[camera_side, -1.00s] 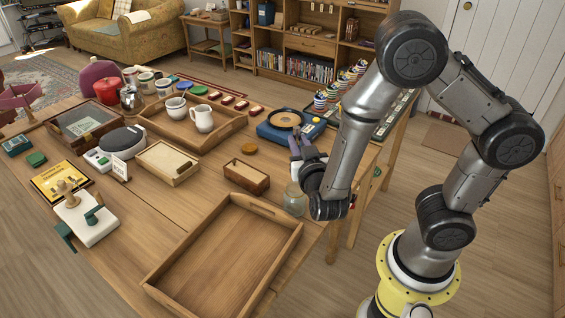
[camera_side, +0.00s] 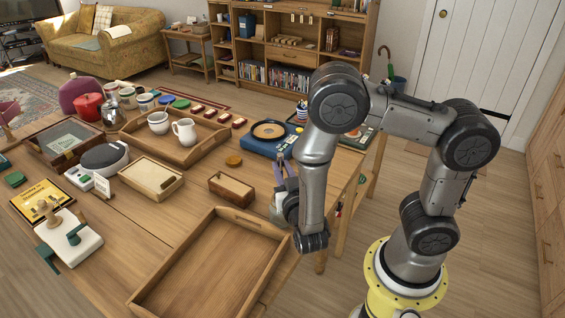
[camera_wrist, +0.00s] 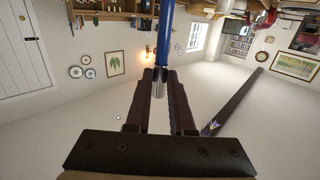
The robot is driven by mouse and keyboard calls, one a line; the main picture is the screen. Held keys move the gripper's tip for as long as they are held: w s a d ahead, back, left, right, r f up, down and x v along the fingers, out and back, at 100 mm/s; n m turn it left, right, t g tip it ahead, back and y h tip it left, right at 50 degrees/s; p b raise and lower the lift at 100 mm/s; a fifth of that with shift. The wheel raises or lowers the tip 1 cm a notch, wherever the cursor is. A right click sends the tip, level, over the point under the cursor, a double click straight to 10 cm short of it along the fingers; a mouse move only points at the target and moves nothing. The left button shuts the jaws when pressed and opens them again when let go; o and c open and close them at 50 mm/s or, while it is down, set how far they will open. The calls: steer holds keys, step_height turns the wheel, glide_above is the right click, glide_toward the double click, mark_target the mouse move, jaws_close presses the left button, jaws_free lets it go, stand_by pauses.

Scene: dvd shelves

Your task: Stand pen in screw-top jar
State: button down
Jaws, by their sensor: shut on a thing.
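A blue pen (camera_wrist: 165,42) with a silver end is gripped between the fingertips of my gripper (camera_wrist: 160,86) in the wrist view. The pen extends away from the fingers towards the top of that picture. In the side view my gripper (camera_side: 283,168) is over the table's right side, close by the clear jar (camera_side: 277,209). The jar is mostly hidden behind my gripper and wrist. I cannot make out the pen or the jar's mouth clearly in the side view, nor tell whether pen and jar touch.
A large empty wooden tray (camera_side: 205,268) lies in front. A small wooden box (camera_side: 231,190), a brown disc (camera_side: 234,161) and a blue record player (camera_side: 268,136) are near my gripper. A tray with a white jug (camera_side: 185,132) stands farther back. A bare strip of table lies left of the large tray.

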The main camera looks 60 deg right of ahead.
steer(key=shift+f, duration=3.95)
steer(key=c, duration=0.7)
jaws_free()
steer(key=v, duration=1.2)
steer(key=shift+f, duration=0.1)
